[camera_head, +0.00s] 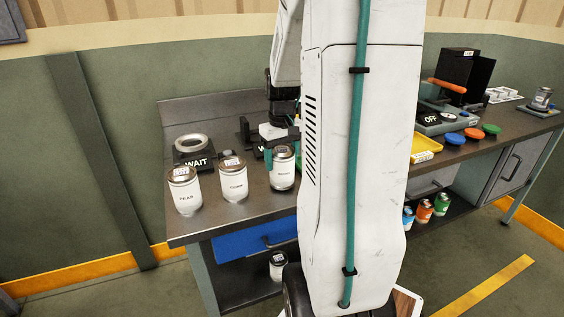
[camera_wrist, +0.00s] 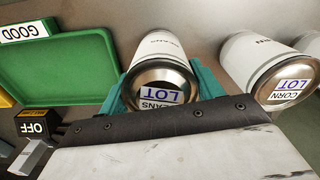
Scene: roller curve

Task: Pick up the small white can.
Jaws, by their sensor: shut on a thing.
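A white can with a metal lid and a lot label ending in "EANS" (camera_wrist: 160,50) sits between the teal fingers of my gripper (camera_wrist: 163,85) in the wrist view. The fingers are shut on it, one on each side. In the head view the same can (camera_head: 283,172) is the rightmost of three white cans on the bench, with my gripper (camera_head: 282,158) at it. Whether its base touches the bench is hard to tell. My arm hides the bench to its right.
A corn can (camera_head: 233,180) and a pear can (camera_head: 184,192) stand to the left. A "WAIT" sign (camera_head: 196,162) is behind them. In the wrist view a green tray (camera_wrist: 75,75) marked "GOOD" lies left. Another white can (camera_head: 278,268) stands on the lower shelf.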

